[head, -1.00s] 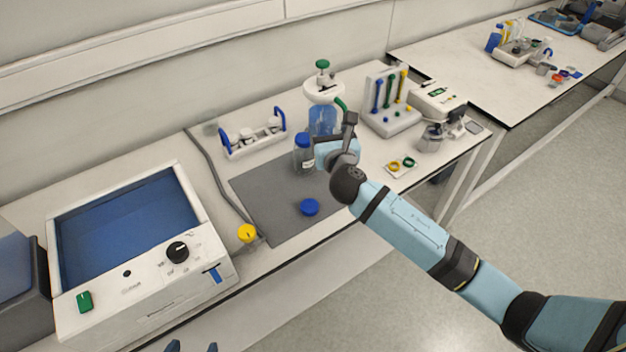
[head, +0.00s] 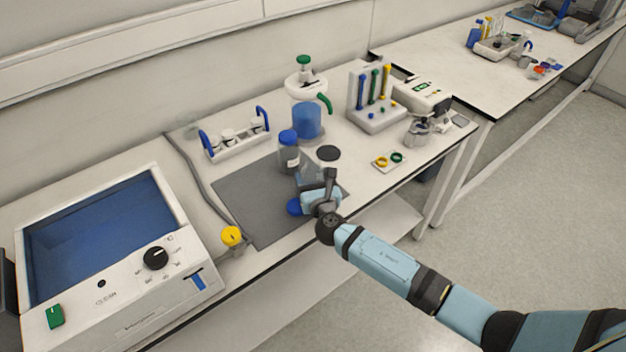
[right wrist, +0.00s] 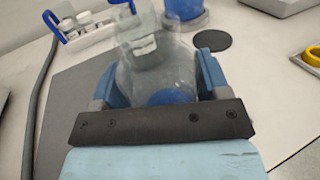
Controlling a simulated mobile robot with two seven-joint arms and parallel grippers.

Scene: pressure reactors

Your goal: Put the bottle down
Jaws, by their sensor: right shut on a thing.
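My right gripper (head: 318,188) is shut on a clear bottle (right wrist: 155,75), low over the front right part of the grey mat (head: 238,192). In the right wrist view my fingers (right wrist: 155,88) stand on both sides of its clear body. I cannot tell whether its base touches the mat. A loose blue cap (head: 294,206) lies on the mat beside my gripper, and blue shows through the glass in the right wrist view. Another bottle with a blue cap (head: 289,150) stands upright at the mat's back edge. My left gripper is not in view.
A tray with yellow and green rings (head: 389,161) is right. The mat's left part is clear.

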